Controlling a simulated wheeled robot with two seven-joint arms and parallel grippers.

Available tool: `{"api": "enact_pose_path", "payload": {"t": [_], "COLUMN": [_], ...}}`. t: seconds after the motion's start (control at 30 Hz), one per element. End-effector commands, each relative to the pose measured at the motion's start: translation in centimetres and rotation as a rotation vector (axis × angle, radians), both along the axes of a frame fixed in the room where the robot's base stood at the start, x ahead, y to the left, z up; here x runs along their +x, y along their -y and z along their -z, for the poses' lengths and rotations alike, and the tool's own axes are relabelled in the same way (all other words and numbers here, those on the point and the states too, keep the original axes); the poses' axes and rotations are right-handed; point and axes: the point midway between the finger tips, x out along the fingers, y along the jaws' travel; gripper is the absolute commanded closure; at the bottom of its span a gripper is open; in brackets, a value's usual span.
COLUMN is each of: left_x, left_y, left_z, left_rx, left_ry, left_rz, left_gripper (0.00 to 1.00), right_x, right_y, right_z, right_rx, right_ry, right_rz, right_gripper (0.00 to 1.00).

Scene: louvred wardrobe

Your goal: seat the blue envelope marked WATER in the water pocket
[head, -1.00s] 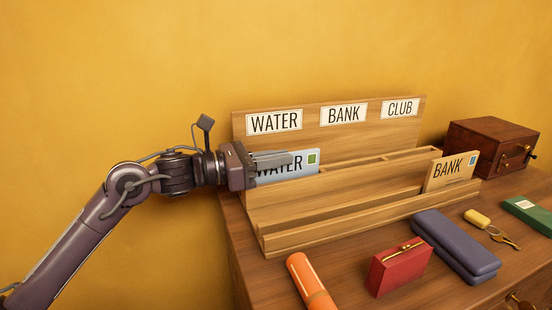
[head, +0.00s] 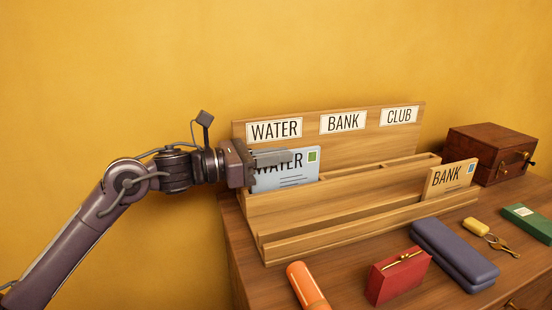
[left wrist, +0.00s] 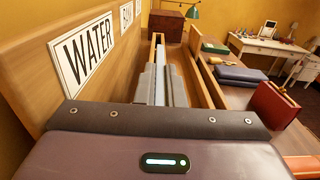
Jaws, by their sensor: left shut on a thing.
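My left gripper (head: 270,160) is shut on the blue envelope marked WATER (head: 290,178), holding it near its upper left part. The envelope is upright under the rack's WATER label (head: 274,130), and the front wall of the water pocket (head: 290,202) hides its lower edge. I cannot tell how deep that edge sits, or whether it is inside the pocket. In the left wrist view, the envelope (left wrist: 178,82) is a thin pale blue strip beside the grey fingers (left wrist: 157,84). My right gripper is not in view.
A tan BANK envelope (head: 449,180) stands at the rack's right end. A dark wooden box (head: 485,152) is behind it. An orange cylinder (head: 306,285), red purse (head: 398,277), blue case (head: 453,253), keys (head: 500,243) and green item (head: 528,221) lie in front.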

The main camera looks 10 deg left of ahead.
Motion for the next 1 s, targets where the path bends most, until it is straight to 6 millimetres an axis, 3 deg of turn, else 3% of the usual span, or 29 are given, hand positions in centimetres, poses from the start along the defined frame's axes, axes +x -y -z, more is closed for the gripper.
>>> {"api": "enact_pose_path", "payload": {"t": [0.5, 1.0], "left_x": [0.0, 0.0], "left_y": [0.0, 0.0], "left_z": [-2.2, -2.2], "left_rx": [0.001, 0.001], "left_ry": [0.001, 0.001], "left_rz": [0.000, 0.000], "left_gripper": [1.00, 1.00], "right_x": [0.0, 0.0], "right_y": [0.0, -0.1], "right_z": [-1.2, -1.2], "right_rx": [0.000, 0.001], "right_ry": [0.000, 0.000], "right_rz": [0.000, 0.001], "right_gripper": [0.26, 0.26]}}
